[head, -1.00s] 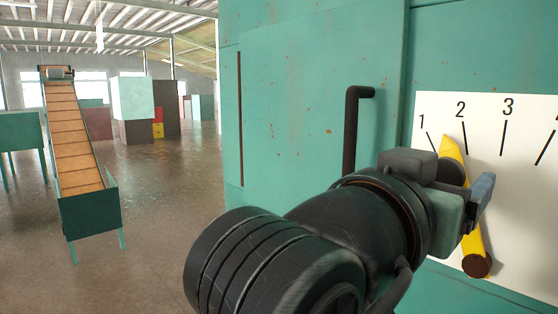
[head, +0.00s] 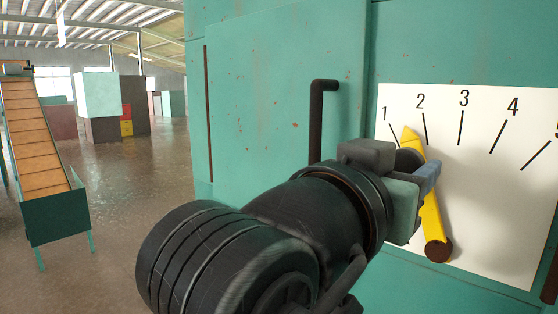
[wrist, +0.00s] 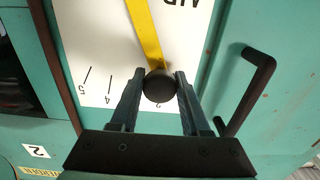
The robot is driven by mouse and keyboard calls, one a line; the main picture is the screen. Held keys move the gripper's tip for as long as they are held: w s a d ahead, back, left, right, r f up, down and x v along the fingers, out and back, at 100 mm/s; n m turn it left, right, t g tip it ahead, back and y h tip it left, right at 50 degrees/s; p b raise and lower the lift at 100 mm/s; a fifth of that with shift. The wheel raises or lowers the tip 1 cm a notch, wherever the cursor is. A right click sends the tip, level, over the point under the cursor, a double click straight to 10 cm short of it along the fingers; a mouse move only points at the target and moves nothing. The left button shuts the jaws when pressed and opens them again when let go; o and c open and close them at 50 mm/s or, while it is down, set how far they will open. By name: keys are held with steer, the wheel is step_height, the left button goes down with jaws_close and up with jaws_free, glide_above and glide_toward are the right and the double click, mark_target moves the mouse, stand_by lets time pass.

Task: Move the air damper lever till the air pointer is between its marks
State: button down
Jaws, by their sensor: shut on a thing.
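The yellow air damper lever (head: 431,215) lies across a white scale plate (head: 480,190) with numbered black ticks. Its dark round pivot (head: 438,250) is at the bottom. Its pointed top, the pointer (head: 408,135), sits between the ticks for 1 and 2. My gripper (head: 425,170) is at the lever's upper part in the head view, hiding much of its middle. In the wrist view my gripper (wrist: 160,87) has one finger on each side of the lever's black round knob (wrist: 159,86), closed on it. The yellow bar (wrist: 144,30) runs up from the knob.
A dark bar handle (head: 318,120) stands out from the green cabinet (head: 270,60) left of the plate; it is right of my gripper in the wrist view (wrist: 247,95). An inclined conveyor (head: 35,140) stands far left, with open floor between.

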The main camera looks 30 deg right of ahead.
stand_by(0.8)
steer(key=s+m+b, duration=0.1)
steer(key=s+d+m+b, duration=0.1)
steer(key=s+m+b, duration=0.1)
steer(key=m, duration=0.1)
steer(key=shift+s+d+r+b, duration=0.25)
steer(key=shift+s+r+b, duration=0.05)
steer(key=shift+s+d+r+m, duration=0.15)
steer(key=shift+s+m, duration=0.15)
steer(key=shift+m, duration=0.2)
steer(key=shift+c, duration=2)
jaws_free()
